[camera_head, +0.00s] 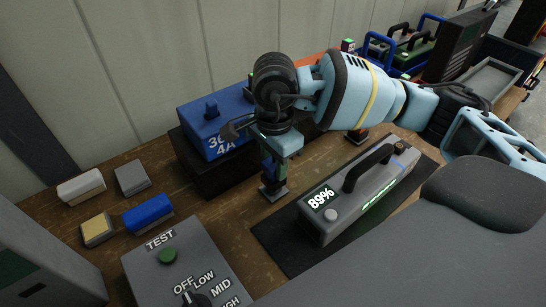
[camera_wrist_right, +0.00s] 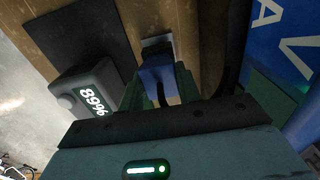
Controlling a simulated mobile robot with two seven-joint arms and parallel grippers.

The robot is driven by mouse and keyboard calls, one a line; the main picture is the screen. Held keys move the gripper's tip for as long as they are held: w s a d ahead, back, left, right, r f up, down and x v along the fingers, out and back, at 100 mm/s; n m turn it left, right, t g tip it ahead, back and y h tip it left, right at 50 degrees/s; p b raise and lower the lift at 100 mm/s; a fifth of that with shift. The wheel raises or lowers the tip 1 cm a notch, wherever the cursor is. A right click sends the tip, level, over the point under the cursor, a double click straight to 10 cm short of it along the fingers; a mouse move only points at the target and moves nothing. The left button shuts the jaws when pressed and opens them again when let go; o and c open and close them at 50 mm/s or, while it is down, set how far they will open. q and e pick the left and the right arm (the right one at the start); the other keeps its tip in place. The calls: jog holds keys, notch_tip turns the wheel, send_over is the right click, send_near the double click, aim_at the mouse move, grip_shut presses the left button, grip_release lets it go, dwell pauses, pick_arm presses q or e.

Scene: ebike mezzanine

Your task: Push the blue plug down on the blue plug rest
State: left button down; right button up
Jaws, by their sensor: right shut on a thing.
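The blue plug (camera_wrist_right: 158,77) sits between the green fingers of my right gripper (camera_wrist_right: 158,96) in the right wrist view. In the head view my right gripper (camera_head: 271,168) points down, shut on the plug, which is mostly hidden by the fingers. My left gripper is not in view.
A blue charger box (camera_head: 205,125) on a black block stands left of the gripper. A grey battery (camera_head: 350,205) showing 89% lies on a dark mat to the right. A TEST box (camera_head: 180,262) and several small blocks are at front left. Another small stand (camera_head: 357,136) is behind.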

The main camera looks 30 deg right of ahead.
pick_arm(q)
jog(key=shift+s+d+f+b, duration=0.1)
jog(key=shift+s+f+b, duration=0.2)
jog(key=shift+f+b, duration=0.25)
pick_arm(e)
jog(key=shift+f, duration=1.2)
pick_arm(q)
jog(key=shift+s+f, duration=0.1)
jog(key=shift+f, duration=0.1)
pick_arm(e)
jog(key=shift+f, duration=0.2)
jog(key=o, duration=1.1)
notch_tip(320, 180, up, 8)
jog(key=shift+f, duration=0.1)
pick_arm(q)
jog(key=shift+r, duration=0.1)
pick_arm(e)
jog(key=shift+r, duration=0.2)
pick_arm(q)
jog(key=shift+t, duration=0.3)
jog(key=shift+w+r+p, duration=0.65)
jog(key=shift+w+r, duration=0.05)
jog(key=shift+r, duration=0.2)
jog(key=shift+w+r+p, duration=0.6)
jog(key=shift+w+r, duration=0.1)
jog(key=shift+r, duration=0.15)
pick_arm(e)
jog(key=shift+r, duration=2.85)
